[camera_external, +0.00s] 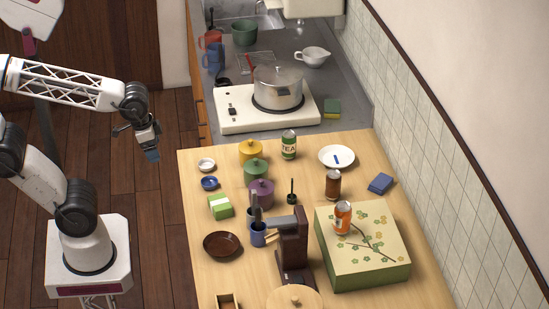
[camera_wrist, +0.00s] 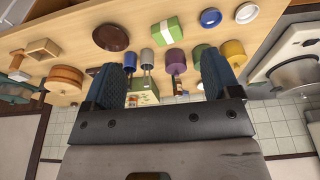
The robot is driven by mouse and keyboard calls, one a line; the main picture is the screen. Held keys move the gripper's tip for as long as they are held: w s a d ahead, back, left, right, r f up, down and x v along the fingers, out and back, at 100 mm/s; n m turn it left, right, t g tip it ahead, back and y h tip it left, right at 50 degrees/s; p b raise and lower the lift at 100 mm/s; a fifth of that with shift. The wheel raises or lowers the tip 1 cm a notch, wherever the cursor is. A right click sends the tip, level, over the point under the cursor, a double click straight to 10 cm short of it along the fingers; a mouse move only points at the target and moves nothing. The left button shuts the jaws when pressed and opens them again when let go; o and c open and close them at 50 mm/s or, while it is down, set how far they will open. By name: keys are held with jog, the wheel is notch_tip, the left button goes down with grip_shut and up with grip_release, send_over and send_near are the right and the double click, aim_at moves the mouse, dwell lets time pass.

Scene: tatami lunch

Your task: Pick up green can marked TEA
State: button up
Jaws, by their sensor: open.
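The green can marked TEA (camera_external: 289,145) stands upright on the wooden table near its far edge, just right of the yellow lidded pot (camera_external: 251,152). I cannot make the can out clearly in the wrist view. My gripper (camera_external: 152,153) hangs in the air left of the table, over the floor, well apart from the can. In the wrist view my gripper (camera_wrist: 165,72) has its two blue fingers spread wide, with nothing held between them.
Green (camera_external: 256,170) and purple (camera_external: 261,192) lidded pots stand in front of the can. A white stove (camera_external: 240,121) with a pot (camera_external: 278,88) is behind.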

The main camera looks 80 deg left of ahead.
dwell(0.3)
jog(key=m+y, duration=1.1)
jog(key=m, duration=0.5)
send_over(287, 141)
jog(key=s+d, duration=0.5)
jog(key=s, duration=0.8)
notch_tip(287, 141, down, 10)
jog(key=w+f+m+t, duration=0.1)
jog(key=w+f+m, duration=0.1)
jog(key=w, duration=0.1)
jog(key=w+f+m+t, duration=0.1)
jog(key=w+f+m, duration=0.2)
jog(key=w, duration=0.1)
jog(key=w+a+f+m+t+y, duration=0.1)
jog(key=w+f+m+t, duration=0.1)
jog(key=w+f, duration=0.1)
jog(key=shift+w+m, duration=0.3)
jog(key=shift+w, duration=0.15)
jog(key=shift+x, duration=1.35)
